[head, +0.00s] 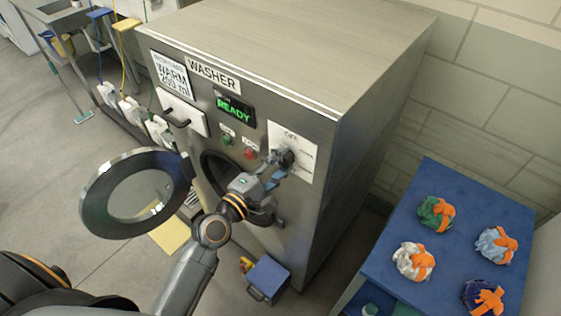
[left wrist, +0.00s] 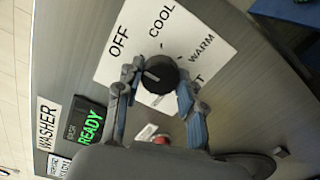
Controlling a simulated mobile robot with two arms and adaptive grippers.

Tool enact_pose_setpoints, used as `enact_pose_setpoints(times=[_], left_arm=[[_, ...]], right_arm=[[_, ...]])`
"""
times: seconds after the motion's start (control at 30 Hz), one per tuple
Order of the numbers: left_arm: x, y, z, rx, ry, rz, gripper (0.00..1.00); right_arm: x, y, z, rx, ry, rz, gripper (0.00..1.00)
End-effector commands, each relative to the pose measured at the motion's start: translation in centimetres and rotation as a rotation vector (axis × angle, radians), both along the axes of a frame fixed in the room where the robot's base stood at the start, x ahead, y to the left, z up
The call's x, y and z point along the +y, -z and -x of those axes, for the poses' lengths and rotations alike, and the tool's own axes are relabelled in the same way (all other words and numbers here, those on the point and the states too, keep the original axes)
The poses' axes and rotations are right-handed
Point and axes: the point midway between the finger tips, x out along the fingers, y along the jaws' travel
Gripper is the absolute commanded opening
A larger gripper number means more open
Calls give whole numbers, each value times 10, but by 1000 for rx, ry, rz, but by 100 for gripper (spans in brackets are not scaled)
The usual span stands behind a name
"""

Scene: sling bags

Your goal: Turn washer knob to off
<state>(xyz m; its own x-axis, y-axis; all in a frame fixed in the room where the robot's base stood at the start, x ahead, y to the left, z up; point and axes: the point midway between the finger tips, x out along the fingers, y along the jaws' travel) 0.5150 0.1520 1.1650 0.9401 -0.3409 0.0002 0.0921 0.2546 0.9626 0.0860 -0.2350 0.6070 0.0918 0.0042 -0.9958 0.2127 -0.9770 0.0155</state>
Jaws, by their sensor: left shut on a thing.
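The washer (head: 330,110) is a big steel box with a green READY display (head: 234,108). Its black knob (head: 287,158) sits on a white dial plate (head: 302,143) at the front right; it also shows in the left wrist view (left wrist: 160,72). There the plate (left wrist: 137,62) reads OFF, COOL, WARM and a partly hidden label. A short pale mark shows on the knob's left side, towards the finger below OFF. My left gripper (head: 279,171) is shut on the knob, with one blue-padded finger on each side. My right gripper is not in view.
The round washer door (head: 105,195) stands open at the left. A blue-topped table (head: 450,183) at the right holds several cloth bundles with orange ties. A small blue box (head: 268,277) is on the floor below the washer. Green and red buttons sit left of the knob.

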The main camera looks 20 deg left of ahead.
Motion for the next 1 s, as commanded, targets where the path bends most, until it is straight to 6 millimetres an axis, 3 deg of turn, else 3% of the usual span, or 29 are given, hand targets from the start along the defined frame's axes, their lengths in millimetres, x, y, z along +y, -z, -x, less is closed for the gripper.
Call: enact_pose_setpoints(times=[0.27,0.3,0.4,0.77,1.0], left_arm=[[0,-1,0,-1,-2,6,6],[0,-1,0,0,-2,5,40],[0,-1,0,0,-1,4,60],[1,0,2,2,0,2,61],[12,2,34,5,4,-1,61]], right_arm=[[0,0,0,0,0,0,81],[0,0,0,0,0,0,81],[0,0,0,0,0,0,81],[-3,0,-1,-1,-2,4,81],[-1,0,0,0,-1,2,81]])
